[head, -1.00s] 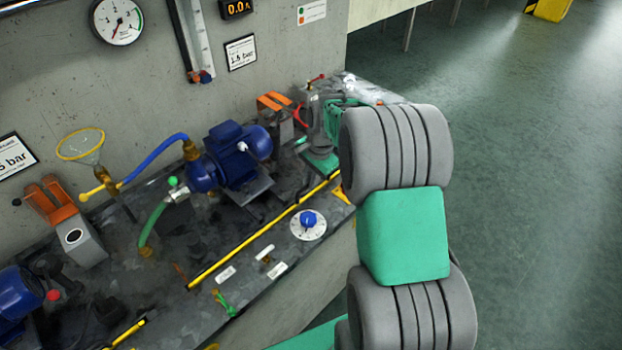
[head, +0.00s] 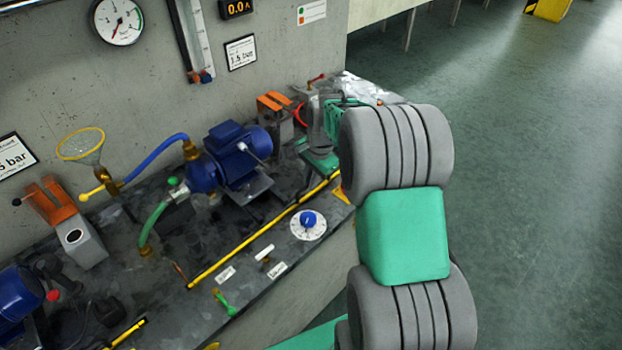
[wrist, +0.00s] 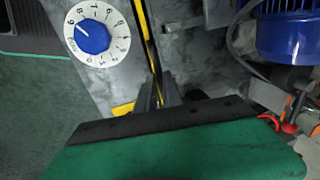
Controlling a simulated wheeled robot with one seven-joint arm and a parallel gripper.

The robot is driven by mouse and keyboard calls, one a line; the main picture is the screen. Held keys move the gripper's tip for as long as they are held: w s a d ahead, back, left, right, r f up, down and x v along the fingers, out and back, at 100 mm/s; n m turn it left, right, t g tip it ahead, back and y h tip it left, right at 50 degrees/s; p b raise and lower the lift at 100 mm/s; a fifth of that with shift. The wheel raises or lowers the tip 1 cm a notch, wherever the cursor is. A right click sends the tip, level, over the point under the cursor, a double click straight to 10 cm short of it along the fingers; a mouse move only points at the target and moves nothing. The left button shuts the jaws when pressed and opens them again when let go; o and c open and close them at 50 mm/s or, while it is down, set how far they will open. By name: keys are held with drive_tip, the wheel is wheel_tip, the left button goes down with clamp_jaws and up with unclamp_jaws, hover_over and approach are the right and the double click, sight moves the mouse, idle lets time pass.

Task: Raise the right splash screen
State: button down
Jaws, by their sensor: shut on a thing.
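The right splash screen shows in the head view as a long yellow edge strip (head: 255,241) low along the front of the bench, beside the blue pump. Its clear panel is hard to make out. In the wrist view the yellow strip (wrist: 147,35) runs down between the two grey fingers of my gripper (wrist: 159,92), which is shut on it near its right end.
A white dial with a blue knob (head: 308,220) lies just in front of the strip. The blue pump (head: 238,155) and an orange-topped block (head: 275,108) stand behind it. A green-handled valve (head: 226,303) is at the front edge. Open floor lies right.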

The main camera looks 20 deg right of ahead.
wheel_tip(320, 180, up, 26)
drive_tip(key=p, duration=1.4)
drive_tip(key=shift+r, duration=0.25)
drive_tip(key=shift+w+r, duration=0.1)
drive_tip(key=shift+w, duration=0.05)
drive_tip(key=c, duration=1.6)
unclamp_jaws()
drive_tip(key=shift+c, duration=0.2)
drive_tip(key=shift+o, duration=0.8)
wheel_tip(320, 180, up, 8)
drive_tip(key=s, duration=0.1)
drive_tip(key=shift+s+d+f, duration=0.25)
drive_tip(key=shift+s+d, duration=0.05)
drive_tip(key=shift+s, duration=0.05)
